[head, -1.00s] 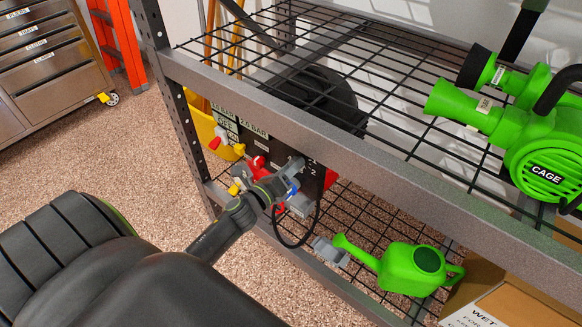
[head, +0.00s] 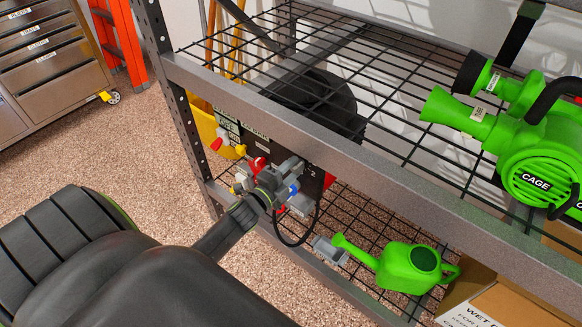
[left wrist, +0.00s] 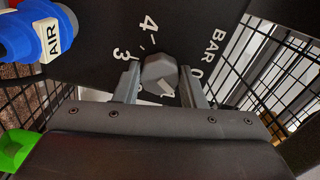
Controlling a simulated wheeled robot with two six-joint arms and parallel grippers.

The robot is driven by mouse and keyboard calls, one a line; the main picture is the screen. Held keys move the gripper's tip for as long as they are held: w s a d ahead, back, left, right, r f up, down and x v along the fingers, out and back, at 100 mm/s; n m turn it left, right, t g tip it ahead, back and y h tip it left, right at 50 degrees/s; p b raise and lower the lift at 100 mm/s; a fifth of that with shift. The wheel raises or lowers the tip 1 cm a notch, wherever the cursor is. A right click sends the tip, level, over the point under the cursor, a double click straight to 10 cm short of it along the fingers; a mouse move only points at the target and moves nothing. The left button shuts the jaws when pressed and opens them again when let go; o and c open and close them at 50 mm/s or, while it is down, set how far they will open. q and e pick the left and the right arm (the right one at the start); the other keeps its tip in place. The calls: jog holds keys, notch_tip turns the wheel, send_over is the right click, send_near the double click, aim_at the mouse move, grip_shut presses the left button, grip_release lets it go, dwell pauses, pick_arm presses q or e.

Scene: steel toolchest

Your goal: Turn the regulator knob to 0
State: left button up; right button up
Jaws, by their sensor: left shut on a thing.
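The grey faceted regulator knob (left wrist: 160,72) sits on a black panel (left wrist: 195,22) with white numbers in the left wrist view. The 4 and 3 are left of the knob, and BAR and 0 are to its right. A white mark shows at the knob's lower edge; which number it points to is unclear. My left gripper (left wrist: 159,86) has one finger on each side of the knob and is shut on it. In the head view my left gripper (head: 284,178) is at the panel's front and hides the knob. My right gripper is not in view.
A blue fitting labelled AIR (left wrist: 40,35) is beside the dial. The shelf's steel front beam (head: 330,150) runs just above my gripper. A black hose loop (head: 290,243) hangs below. A green watering can (head: 408,268) stands on the lower wire shelf.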

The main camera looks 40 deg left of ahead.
pick_arm(q)
jog(key=n+p, duration=0.1)
jog(key=n, duration=0.2)
jog(key=n+p, duration=0.2)
jog(key=shift+n, duration=0.3)
jog(key=shift+f+n, duration=0.1)
jog(key=shift+n, duration=0.6)
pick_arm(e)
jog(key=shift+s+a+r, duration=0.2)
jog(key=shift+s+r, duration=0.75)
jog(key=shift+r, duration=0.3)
pick_arm(q)
jog(key=o, duration=1)
jog(key=s+a, duration=0.1)
jog(key=s, duration=1.6)
jog(key=shift+s+a+b, duration=0.15)
jog(key=shift+s+b, duration=0.05)
jog(key=shift+b, duration=0.1)
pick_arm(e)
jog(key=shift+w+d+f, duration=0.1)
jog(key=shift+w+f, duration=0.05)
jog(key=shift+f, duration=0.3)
